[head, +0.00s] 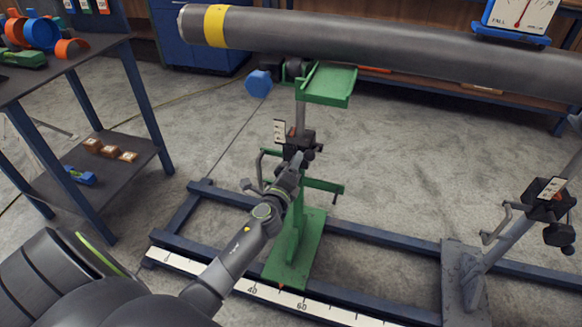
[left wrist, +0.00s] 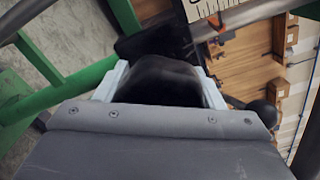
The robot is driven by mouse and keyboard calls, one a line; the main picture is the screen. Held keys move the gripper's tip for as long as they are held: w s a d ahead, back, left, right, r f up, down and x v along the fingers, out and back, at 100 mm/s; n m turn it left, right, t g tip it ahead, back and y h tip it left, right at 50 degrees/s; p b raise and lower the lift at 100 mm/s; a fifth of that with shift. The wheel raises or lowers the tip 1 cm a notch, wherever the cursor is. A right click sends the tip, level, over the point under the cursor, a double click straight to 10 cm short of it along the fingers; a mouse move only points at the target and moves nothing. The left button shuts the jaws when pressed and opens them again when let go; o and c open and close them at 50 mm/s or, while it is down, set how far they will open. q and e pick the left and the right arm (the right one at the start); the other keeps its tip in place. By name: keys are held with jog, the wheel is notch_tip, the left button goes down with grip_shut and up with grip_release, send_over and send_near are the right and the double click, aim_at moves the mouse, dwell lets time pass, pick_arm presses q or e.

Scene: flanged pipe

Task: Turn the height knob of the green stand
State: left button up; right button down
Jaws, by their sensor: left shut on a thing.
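The green stand (head: 296,248) stands on the blue floor frame, its green cradle (head: 328,84) under the grey pipe. A black clamp block (head: 301,139) sits on its post. My left gripper (head: 298,160) reaches up to this block from below. In the left wrist view, the pale fingers of my left gripper (left wrist: 160,92) are on both sides of a dark rounded knob (left wrist: 165,78) and shut on it. The head view does not show the held knob clearly, as the gripper covers it. My right gripper is not in view.
The long grey pipe (head: 380,45) with a yellow band crosses above the stand. A second, grey stand (head: 480,262) is at the right. A ruler strip (head: 262,292) lies along the frame. A shelf table (head: 62,75) is at the left. Open floor lies between.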

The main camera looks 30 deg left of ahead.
pick_arm(q)
jog(key=o, duration=1)
jog(key=v, duration=1.7)
jog(key=shift+s, duration=0.25)
jog(key=shift+f, duration=0.1)
